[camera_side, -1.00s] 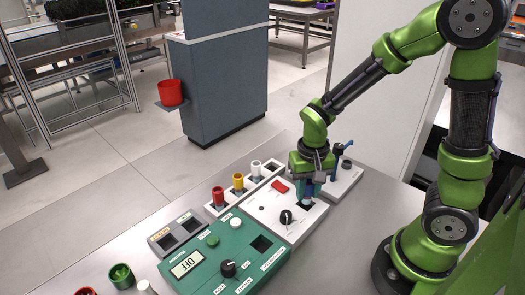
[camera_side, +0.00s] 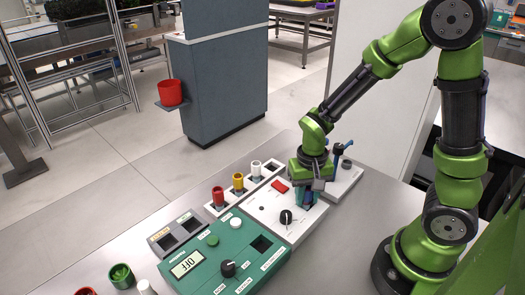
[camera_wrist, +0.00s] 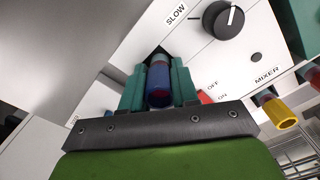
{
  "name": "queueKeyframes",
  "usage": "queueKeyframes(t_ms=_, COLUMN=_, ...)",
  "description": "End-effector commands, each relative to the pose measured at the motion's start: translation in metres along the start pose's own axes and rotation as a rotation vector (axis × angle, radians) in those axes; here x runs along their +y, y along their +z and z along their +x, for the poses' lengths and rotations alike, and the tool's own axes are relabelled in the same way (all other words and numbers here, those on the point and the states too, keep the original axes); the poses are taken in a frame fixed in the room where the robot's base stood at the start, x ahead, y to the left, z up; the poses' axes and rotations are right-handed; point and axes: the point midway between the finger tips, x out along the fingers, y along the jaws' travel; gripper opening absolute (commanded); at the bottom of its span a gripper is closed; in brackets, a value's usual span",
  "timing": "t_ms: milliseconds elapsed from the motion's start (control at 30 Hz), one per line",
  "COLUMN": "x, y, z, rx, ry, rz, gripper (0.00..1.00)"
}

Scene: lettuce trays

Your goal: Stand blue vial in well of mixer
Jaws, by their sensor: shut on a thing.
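The blue vial (camera_wrist: 158,86) is held between the two teal fingers of my gripper (camera_wrist: 159,82), which is shut on it. The white mixer (camera_side: 272,212) has a black knob, a red switch and the labels SLOW and MIXER; it also shows in the wrist view (camera_wrist: 205,62). The mixer's dark well opening (camera_wrist: 158,55) shows just beyond the vial's far end, partly hidden by vial and fingers. In the side view my gripper (camera_side: 306,197) is low over the mixer's right part. I cannot tell how deep the vial sits in the well.
A white rack (camera_side: 228,201) with red, yellow and white vials stands behind the mixer. A green device (camera_side: 205,275) reading OFF is at front left, beside a grey two-slot block (camera_side: 178,233). A white unit with a blue lever (camera_side: 338,150) stands behind my gripper.

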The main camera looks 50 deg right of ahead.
Motion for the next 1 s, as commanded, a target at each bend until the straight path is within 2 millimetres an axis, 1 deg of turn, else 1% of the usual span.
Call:
queueKeyframes(t_ms=333, x=0.0, y=0.0, z=0.002, rx=0.001, ry=-0.001, rz=0.0, gripper=0.0)
queueKeyframes(t_ms=367, x=0.0, y=0.0, z=0.002, rx=0.001, ry=-0.001, rz=0.0, gripper=0.32)
queueKeyframes(t_ms=533, x=0.0, y=0.0, z=0.002, rx=0.001, ry=-0.001, rz=0.0, gripper=0.58)
queueKeyframes(t_ms=833, x=0.0, y=0.0, z=0.001, rx=0.001, ry=-0.001, rz=0.0, gripper=0.59)
queueKeyframes(t_ms=1000, x=-0.001, y=0.0, z=-0.009, rx=0.002, ry=-0.003, rz=0.0, gripper=0.59)
